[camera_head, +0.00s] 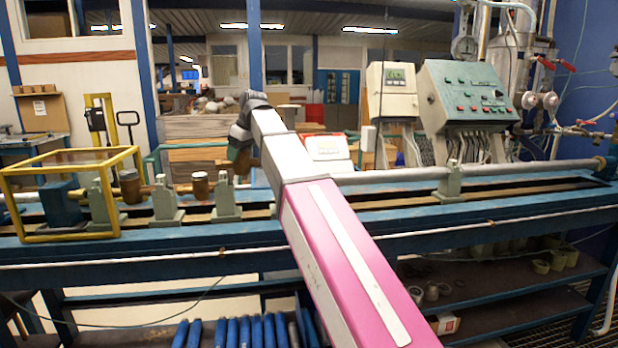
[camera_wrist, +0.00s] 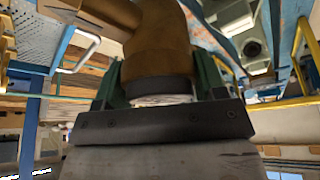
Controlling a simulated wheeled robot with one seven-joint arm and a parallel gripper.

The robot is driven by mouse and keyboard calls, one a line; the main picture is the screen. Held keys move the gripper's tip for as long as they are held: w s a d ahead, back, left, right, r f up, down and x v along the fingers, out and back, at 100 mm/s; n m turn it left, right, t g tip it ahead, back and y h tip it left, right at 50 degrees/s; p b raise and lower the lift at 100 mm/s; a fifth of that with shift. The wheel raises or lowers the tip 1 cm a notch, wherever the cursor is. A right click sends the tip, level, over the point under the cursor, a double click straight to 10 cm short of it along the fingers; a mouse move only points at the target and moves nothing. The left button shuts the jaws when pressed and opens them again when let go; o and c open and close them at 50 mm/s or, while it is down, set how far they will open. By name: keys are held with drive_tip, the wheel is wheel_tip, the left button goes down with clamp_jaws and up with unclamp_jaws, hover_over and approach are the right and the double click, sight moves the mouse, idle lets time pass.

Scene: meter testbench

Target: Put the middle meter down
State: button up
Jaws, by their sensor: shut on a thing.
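My gripper (camera_head: 240,138) is at the far end of my arm, above the bench rail. It is shut on a brown, rounded meter (camera_head: 241,160), which hangs below it near the pipe line. The wrist view shows the meter (camera_wrist: 155,45) large and close, between the dark green fingers of my gripper (camera_wrist: 160,85). Two other brown meters stand on the rail to the left, one (camera_head: 130,187) near the yellow frame and one (camera_head: 200,186) closer to my gripper. My arm hides part of the rail, and whether the held meter touches anything below is unclear.
A yellow frame (camera_head: 80,238) covers the left end of the blue bench (camera_head: 160,237). Pale green supports (camera_head: 165,203) stand along the rail, another (camera_head: 226,203) just below my gripper. A long grey pipe (camera_head: 390,177) runs right. Control boxes (camera_head: 467,95) stand behind.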

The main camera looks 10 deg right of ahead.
drive_tip(key=shift+w+d+f, duration=1.3)
drive_tip(key=shift+d+f, duration=0.1)
drive_tip(key=shift+f, duration=0.4)
drive_tip(key=shift+w+d+f, duration=1.35)
drive_tip(key=shift+d+f, duration=0.05)
drive_tip(key=shift+f, duration=0.4)
drive_tip(key=shift+w+d+f, duration=1.3)
drive_tip(key=shift+d+f, duration=0.1)
drive_tip(key=shift+f, duration=0.4)
drive_tip(key=shift+f, duration=0.1)
drive_tip(key=o, duration=1.4)
drive_tip(key=v, duration=1.2)
